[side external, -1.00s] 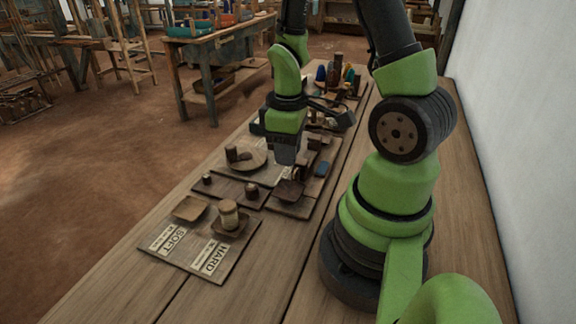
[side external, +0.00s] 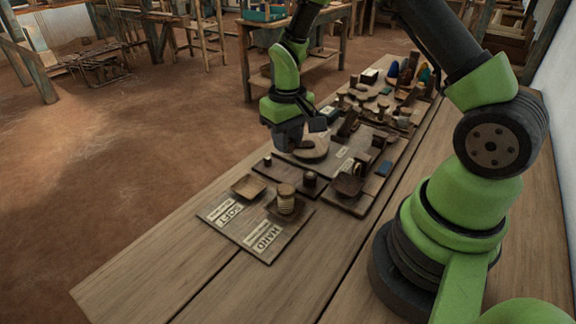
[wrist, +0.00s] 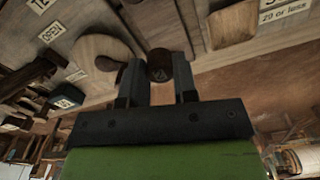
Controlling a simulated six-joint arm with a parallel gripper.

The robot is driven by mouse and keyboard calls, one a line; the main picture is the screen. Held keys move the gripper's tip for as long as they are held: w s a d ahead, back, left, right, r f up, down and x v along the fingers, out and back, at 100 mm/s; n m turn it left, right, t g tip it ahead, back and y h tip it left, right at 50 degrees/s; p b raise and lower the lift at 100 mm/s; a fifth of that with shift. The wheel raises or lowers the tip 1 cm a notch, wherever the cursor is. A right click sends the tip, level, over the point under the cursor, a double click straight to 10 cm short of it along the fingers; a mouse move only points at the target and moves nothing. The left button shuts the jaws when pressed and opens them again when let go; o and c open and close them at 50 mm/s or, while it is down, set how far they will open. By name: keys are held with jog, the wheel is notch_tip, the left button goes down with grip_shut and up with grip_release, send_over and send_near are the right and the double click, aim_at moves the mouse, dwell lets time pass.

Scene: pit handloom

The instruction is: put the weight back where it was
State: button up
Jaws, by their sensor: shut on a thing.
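My gripper (side external: 289,146) hangs over the near part of the bench, in front of a round wooden plate (side external: 312,150). In the wrist view my gripper (wrist: 159,82) is shut on a dark round weight (wrist: 159,64), whose top shows a faint mark. The plate (wrist: 100,48) lies to the left of the weight there, partly behind a finger. In the side view the held weight is hidden by the gripper. A small dark piece (side external: 268,160) and a larger dark piece (side external: 310,179) stand on the board in front of the plate. Contact below the held weight cannot be told.
A dark dish (side external: 348,185) is at right. Several small objects crowd the far bench; the near end is clear.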

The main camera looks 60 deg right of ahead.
aim_at(287, 174)
jog(key=shift+f, duration=3.2)
jog(key=shift+f, duration=0.1)
jog(key=o, duration=1)
jog(key=shift+c, duration=0.2)
